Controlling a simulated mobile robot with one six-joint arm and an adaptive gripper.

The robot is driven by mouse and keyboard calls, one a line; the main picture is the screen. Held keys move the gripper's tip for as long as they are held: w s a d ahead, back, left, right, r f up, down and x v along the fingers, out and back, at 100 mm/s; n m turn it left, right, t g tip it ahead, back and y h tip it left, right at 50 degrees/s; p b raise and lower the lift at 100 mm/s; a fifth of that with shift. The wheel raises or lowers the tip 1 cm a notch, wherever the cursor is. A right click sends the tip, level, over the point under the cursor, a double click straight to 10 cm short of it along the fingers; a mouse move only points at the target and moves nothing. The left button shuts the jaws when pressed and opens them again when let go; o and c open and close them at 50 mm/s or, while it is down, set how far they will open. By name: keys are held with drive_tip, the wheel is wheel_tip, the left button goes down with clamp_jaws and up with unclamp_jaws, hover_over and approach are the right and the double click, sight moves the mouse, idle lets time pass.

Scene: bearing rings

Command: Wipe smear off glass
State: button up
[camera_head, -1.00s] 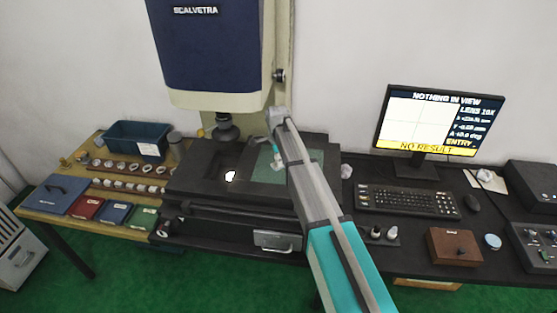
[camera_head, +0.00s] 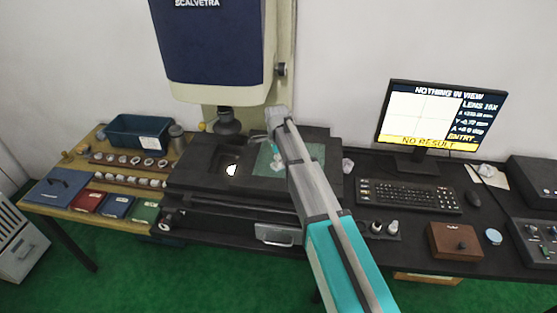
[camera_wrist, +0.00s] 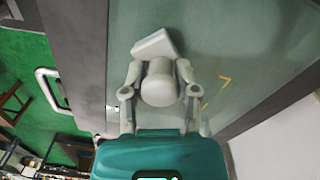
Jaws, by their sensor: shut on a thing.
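The glass (camera_head: 309,155) is the greenish plate on the dark measuring stage, right of the lens; it fills the middle of the wrist view (camera_wrist: 215,45). My gripper (camera_head: 276,152) is over its left part. In the wrist view, my gripper (camera_wrist: 158,75) is shut on a pale wiper, its round knob (camera_wrist: 160,85) between the fingers and its white block-like end (camera_wrist: 155,44) just ahead, at the glass. I cannot tell whether it presses on the glass. A yellow corner mark (camera_wrist: 225,80) shows to its right. I cannot make out a smear.
The lens (camera_head: 227,122) hangs left of my gripper, above a bright spot on the stage. A wooden bench (camera_head: 50,200) with rings and coloured boxes is at left. A monitor (camera_head: 440,115) reading "NOTHING IN VIEW" and a keyboard (camera_head: 408,196) are at right.

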drive_tip(key=shift+s, duration=0.1)
wheel_tip(320, 180, up, 6)
drive_tip(key=p, duration=0.6)
idle(0.4)
drive_tip(key=shift+r+p, duration=1.5)
drive_tip(key=shift+p, duration=0.05)
drive_tip(key=shift+f, duration=0.15)
